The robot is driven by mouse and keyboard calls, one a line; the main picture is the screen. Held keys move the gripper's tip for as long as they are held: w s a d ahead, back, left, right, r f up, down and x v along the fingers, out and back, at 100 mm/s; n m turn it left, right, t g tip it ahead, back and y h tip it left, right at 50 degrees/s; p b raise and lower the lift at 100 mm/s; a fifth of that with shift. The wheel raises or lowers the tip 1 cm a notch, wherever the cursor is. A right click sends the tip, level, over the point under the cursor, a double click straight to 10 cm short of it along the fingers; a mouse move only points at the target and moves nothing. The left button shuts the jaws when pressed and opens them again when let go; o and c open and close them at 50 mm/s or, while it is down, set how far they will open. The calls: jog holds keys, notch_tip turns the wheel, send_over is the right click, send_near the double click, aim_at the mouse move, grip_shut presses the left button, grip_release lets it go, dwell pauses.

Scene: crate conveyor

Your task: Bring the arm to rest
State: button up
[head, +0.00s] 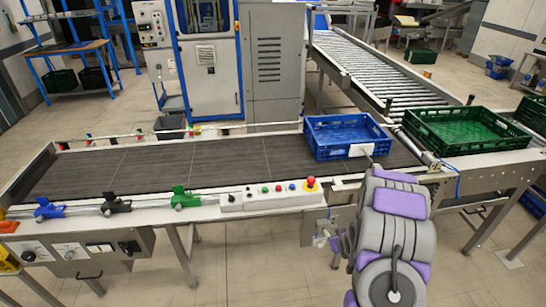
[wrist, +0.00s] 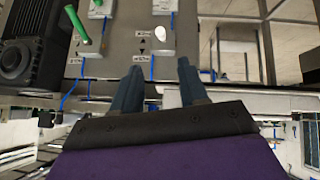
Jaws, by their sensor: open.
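My gripper (wrist: 158,85) shows in the wrist view, its two dark blue-grey fingers apart with nothing between them. Just past the fingertips is a grey panel (wrist: 110,62) with a green handle (wrist: 78,22) and a white knob (wrist: 159,33). I cannot tell whether the fingers touch it. In the head view my grey and purple arm is at the lower right, in front of the conveyor's near edge; my gripper is not clearly made out there.
A blue crate (head: 342,144) sits on the dark conveyor belt (head: 160,165) near its right end. A green crate (head: 462,140) stands to its right. A control strip with a red button (head: 311,184) runs along the front rail. The floor in front (head: 250,260) is clear.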

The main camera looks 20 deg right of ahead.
jog(key=s+a+r+g+b, duration=0.1)
jog(key=s+a+r+g, duration=0.25)
jog(key=a+r, duration=0.5)
jog(key=s+a+r+g+b, duration=0.1)
jog(key=s+a+r+g, duration=0.1)
jog(key=s+a+r, duration=0.5)
jog(key=s+a+r+g+y, duration=0.1)
jog(key=s+a+r, duration=0.3)
jog(key=s+a, duration=0.2)
jog(key=s+a+r+g+y, duration=0.1)
jog(key=s+a+r, duration=0.3)
jog(key=s, duration=0.4)
jog(key=s+a+r+n+g, duration=0.1)
jog(key=s+a+r+g, duration=0.1)
jog(key=s+a+r, duration=0.2)
jog(key=s+a, duration=0.3)
jog(key=s, duration=0.1)
jog(key=shift+a+r+y+b, duration=0.3)
jog(key=shift+r+y+b, duration=0.05)
jog(key=shift+r+y, duration=0.05)
jog(key=shift+d, duration=0.15)
